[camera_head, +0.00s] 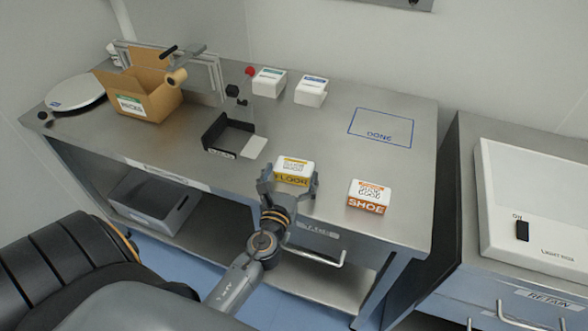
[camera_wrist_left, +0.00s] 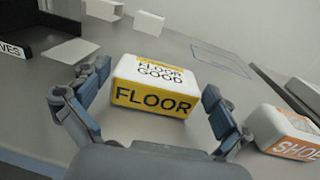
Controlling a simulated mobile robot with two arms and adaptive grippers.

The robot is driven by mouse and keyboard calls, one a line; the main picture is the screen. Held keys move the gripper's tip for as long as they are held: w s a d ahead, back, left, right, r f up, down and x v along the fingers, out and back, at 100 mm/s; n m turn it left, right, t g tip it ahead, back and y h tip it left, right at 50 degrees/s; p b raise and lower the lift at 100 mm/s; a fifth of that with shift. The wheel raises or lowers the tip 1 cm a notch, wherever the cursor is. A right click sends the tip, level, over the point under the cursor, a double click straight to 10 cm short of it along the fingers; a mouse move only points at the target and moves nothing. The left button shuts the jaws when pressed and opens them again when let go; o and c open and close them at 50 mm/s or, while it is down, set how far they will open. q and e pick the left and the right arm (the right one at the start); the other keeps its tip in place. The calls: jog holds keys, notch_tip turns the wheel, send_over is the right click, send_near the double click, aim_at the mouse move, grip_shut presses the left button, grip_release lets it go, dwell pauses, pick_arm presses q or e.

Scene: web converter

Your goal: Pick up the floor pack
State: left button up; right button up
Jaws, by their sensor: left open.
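The floor pack (camera_head: 294,169) is a white block with a yellow front band reading FLOOR, lying on the steel bench near its front edge. My left gripper (camera_head: 290,184) is open at the pack's near side. In the left wrist view the floor pack (camera_wrist_left: 158,86) lies between the two open fingers (camera_wrist_left: 152,108), one on each side, and I see no clear contact. The shoe pack (camera_head: 368,196), white with an orange band, lies to the right; it also shows in the left wrist view (camera_wrist_left: 286,130). My right gripper is not in view.
A blue DONE outline (camera_head: 380,128) marks empty bench at the right. Two white packs (camera_head: 269,82) (camera_head: 311,91) stand at the back. A black holder (camera_head: 228,134) and a cardboard box (camera_head: 140,92) stand left. A light box (camera_head: 532,205) is at far right.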

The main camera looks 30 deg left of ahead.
pick_arm(q)
jog(key=c, duration=0.9)
